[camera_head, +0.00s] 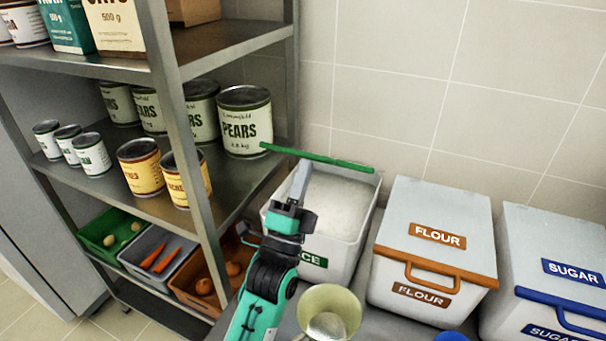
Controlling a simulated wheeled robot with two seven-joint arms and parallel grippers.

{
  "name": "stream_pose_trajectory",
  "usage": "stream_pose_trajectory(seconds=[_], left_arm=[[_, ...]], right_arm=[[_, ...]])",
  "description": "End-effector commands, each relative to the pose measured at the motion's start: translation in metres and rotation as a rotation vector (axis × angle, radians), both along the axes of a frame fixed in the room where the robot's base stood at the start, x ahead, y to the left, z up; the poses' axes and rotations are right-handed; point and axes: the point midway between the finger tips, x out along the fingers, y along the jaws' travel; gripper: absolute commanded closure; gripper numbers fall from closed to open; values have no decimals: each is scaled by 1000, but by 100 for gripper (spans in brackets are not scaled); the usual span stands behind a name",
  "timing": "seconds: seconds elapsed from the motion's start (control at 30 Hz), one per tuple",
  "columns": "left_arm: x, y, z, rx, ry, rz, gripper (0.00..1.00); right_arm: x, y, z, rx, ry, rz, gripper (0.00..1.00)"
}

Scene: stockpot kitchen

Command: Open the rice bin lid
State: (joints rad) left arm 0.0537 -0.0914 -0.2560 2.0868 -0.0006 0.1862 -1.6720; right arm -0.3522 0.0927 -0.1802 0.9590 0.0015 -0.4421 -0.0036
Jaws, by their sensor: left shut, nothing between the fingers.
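The rice bin (345,250) is a white bin with a green label, partly hidden behind my left arm. Its top is uncovered and white rice (335,205) shows inside. A long green bar (335,161), which looks like the lid's handle or front edge, stands raised above the bin's back; the lid panel itself is hard to make out. My left gripper (304,174) is shut and empty. Its fingers point up over the bin's left side, with the tips close below the green bar; I cannot tell if they touch. My right gripper is not in view.
A closed flour bin (436,230) and a closed sugar bin (560,260) stand to the right. A metal shelf post (190,150) and shelves with cans (245,122) are close on the left. A pale yellow container (345,300) stands in front. A tiled wall is behind.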

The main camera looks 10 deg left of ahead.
Motion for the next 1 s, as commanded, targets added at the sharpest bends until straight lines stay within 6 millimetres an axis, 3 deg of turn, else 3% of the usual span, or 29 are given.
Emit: stream_pose_trajectory(seconds=[0.27,0.47,0.7,1.0], left_arm=[[2,0,8,1,14,0,100],[9,-2,26,11,59,1,100],[26,-5,55,28,150,-1,100],[54,-11,87,55,279,1,100]], right_arm=[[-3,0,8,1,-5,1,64],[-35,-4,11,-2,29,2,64],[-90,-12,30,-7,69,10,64],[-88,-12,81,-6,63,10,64]])
